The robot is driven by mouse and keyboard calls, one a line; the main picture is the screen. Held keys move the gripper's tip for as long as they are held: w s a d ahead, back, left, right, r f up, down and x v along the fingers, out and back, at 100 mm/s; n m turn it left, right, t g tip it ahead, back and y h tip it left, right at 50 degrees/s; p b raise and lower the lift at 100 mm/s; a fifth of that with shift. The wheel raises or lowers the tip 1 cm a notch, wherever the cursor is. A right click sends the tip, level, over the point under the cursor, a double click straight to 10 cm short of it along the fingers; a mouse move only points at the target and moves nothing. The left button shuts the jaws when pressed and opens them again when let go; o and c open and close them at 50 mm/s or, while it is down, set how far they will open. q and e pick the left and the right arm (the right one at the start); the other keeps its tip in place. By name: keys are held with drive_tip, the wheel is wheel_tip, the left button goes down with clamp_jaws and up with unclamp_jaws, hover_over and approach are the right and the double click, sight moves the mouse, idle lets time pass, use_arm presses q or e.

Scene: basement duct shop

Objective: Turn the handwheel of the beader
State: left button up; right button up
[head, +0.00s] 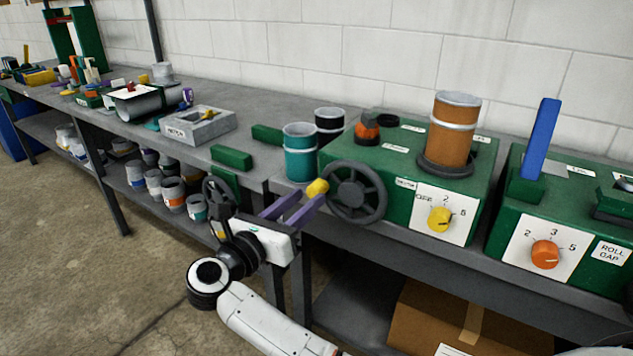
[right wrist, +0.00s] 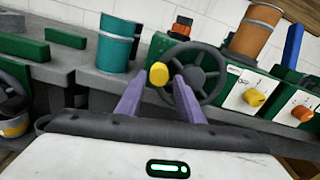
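A dark spoked handwheel (head: 356,192) stands on the left end of a green machine (head: 394,165); it also shows in the right wrist view (right wrist: 201,72). Its yellow crank knob (head: 317,187) sticks out at the wheel's left side. My right gripper (head: 308,197) is open, its two purple fingers pointing at the knob. In the right wrist view the knob (right wrist: 158,73) sits between the fingertips, with a finger to either side. I cannot tell whether they touch it. My left gripper is not in view.
A teal can (head: 300,152) stands close left of the wheel. A second dark handwheel (head: 218,195) sits at the bench front, close to my right wrist. The machine has a yellow dial (head: 439,219); another green machine with an orange dial (head: 545,254) is at the right.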

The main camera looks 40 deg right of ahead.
sight(312, 193)
drive_tip(key=p+x, duration=0.1)
drive_tip(key=x, duration=0.5)
drive_tip(key=shift+w+d, duration=0.15)
drive_tip(key=shift+c, duration=0.4)
clamp_jaws()
